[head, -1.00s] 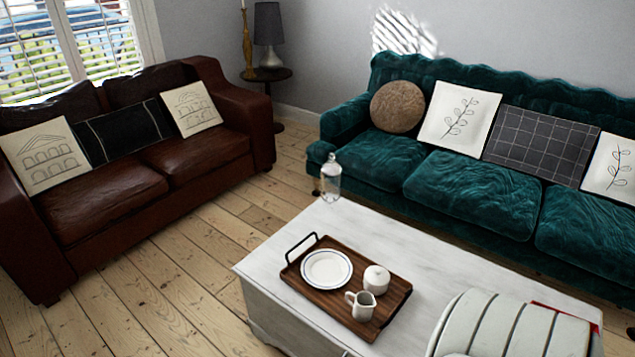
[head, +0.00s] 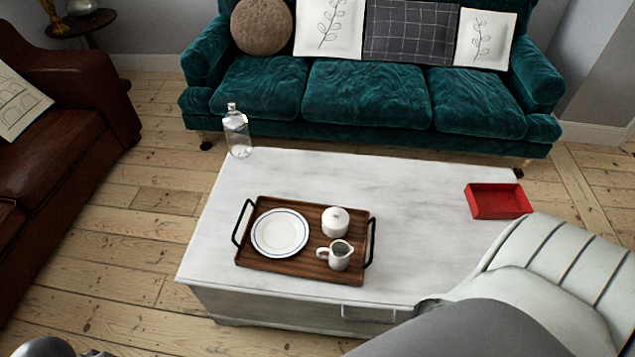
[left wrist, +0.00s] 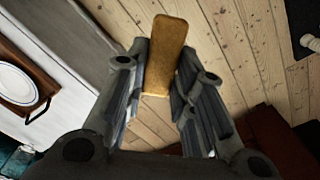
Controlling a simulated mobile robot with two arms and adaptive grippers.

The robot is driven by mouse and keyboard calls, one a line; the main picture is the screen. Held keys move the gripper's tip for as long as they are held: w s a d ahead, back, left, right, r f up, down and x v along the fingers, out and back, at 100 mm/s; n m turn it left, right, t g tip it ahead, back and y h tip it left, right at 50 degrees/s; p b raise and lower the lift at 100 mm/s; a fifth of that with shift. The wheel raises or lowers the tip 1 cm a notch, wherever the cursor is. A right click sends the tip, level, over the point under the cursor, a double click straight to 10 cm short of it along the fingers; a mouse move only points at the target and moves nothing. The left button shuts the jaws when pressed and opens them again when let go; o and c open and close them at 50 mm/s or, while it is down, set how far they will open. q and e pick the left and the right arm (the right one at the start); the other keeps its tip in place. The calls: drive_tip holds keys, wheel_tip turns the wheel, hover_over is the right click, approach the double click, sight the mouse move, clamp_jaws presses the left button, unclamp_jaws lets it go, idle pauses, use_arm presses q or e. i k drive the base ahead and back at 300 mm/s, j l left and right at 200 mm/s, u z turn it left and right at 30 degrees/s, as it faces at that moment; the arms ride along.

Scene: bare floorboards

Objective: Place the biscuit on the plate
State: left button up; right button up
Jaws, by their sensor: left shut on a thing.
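The biscuit (left wrist: 167,42) is a tan, long bar in the left wrist view. My left gripper (left wrist: 163,74) is shut on it, with a finger on either side, and the biscuit sticks out past the fingertips. Floorboards show behind it. The white plate (head: 281,233) with a blue ring lies empty on the left part of a brown wooden tray (head: 277,264). Part of the plate also shows at the left edge of the left wrist view (left wrist: 14,84), apart from the gripper. My right gripper is not in view.
The tray stands on a white chest (head: 410,215). A lidded white pot (head: 335,221) and a small jug (head: 339,254) stand right of the plate. A glass bottle (head: 237,134) and a red box (head: 498,201) are near the chest's far corners. A pale armchair (head: 560,270) is at lower right.

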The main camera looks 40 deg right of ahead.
sight(280, 234)
drive_tip(key=i+j+z, duration=0.1)
drive_tip(key=z, duration=0.4)
drive_tip(key=i+j+z, duration=0.25)
drive_tip(key=z, duration=0.25)
drive_tip(key=i+j+z, duration=0.2)
drive_tip(key=z, duration=0.25)
drive_tip(key=i+j+z, duration=0.1)
drive_tip(key=j+z, duration=0.25)
drive_tip(key=z, duration=0.15)
